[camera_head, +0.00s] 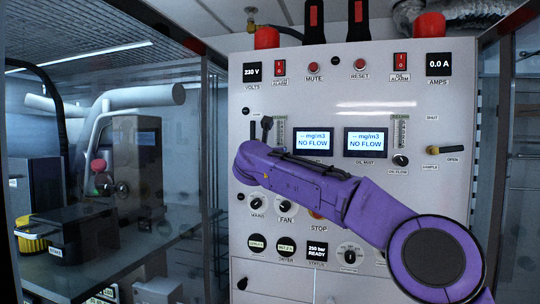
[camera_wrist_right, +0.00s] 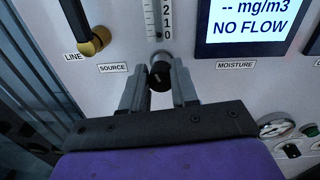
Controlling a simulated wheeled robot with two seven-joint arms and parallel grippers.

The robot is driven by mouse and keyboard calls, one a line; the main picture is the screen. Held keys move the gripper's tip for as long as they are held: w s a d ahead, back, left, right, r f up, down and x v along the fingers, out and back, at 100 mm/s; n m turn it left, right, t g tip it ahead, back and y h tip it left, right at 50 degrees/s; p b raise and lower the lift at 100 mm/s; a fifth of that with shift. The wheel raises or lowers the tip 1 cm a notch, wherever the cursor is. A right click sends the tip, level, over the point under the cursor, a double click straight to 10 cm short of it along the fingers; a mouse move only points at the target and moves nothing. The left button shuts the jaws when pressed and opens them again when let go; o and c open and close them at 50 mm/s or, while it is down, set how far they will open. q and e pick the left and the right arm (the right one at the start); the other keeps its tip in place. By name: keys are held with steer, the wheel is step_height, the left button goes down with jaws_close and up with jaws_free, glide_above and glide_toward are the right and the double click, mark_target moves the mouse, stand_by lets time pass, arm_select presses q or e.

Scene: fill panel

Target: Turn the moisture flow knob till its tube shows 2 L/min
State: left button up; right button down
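The moisture flow knob (camera_wrist_right: 160,73) is a small black knob below a clear flow tube. In the wrist view it sits between the two grey fingertips of my right gripper (camera_wrist_right: 160,82). Whether the fingers press on it is unclear. The tube's scale (camera_wrist_right: 167,18) shows 2, 1 and 0 above the knob; I cannot make out a float. In the head view the tube (camera_head: 280,131) stands left of the moisture display (camera_head: 304,142), which reads NO FLOW. My purple right forearm hides the knob and fingers there. My left gripper is not in view.
A black lever with a brass pivot (camera_wrist_right: 95,42) is close at the upper left, by LINE and SOURCE labels. Right of the moisture display are the oil mist display (camera_head: 365,142) and oil flow knob (camera_head: 400,160). Fan and mains knobs lie below.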

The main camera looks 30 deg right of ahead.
steer(key=shift+n, duration=0.4)
steer(key=shift+w+a+n+g, duration=0.1)
steer(key=shift+n+g, duration=0.2)
steer(key=shift+n, duration=6)
steer(key=c, duration=0.9)
jaws_free()
